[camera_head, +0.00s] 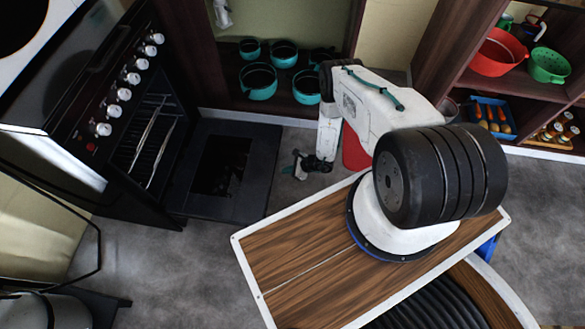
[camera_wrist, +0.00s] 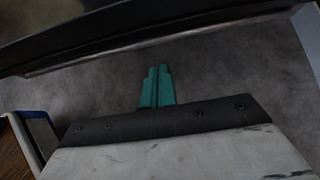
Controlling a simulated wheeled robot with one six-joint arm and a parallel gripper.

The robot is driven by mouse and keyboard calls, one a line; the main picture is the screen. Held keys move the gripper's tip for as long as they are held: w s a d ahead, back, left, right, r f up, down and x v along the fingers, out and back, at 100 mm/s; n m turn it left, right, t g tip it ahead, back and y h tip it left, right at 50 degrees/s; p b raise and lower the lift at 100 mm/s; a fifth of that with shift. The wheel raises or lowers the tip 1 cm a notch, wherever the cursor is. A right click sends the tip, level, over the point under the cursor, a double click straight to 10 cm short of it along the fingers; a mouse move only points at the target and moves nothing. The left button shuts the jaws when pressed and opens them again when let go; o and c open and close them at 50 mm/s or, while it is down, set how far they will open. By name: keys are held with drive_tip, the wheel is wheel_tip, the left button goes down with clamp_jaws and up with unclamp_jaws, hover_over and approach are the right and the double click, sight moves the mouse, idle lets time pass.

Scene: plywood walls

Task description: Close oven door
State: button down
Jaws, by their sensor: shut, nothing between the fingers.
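The black oven (camera_head: 110,100) stands at the left in the head view. Its door (camera_head: 257,170) is folded down, about level, with a dark window in its middle. Wire racks show in the open cavity. My gripper (camera_head: 289,169) is just right of the door's outer edge, low near the floor. In the wrist view my gripper's teal fingers (camera_wrist: 158,72) are shut together and empty. A long dark edge with a lighter strip (camera_wrist: 150,48), apparently the door's, crosses above them. I see a gap between fingertips and edge, but its depth is unclear.
Shelves with teal pots (camera_head: 259,81) stand behind. A right-hand shelf holds a red colander (camera_head: 497,52) and a green colander (camera_head: 548,65). A red object (camera_head: 355,150) is behind my arm. Grey floor (camera_head: 190,265) is clear in front of the door.

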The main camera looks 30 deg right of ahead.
drive_tip(key=shift+w+a+r, duration=0.35)
drive_tip(key=shift+w+a, duration=0.15)
drive_tip(key=shift+a, duration=0.2)
drive_tip(key=shift+w+a+r, duration=0.3)
drive_tip(key=shift+w+a, duration=0.2)
drive_tip(key=shift+a, duration=0.15)
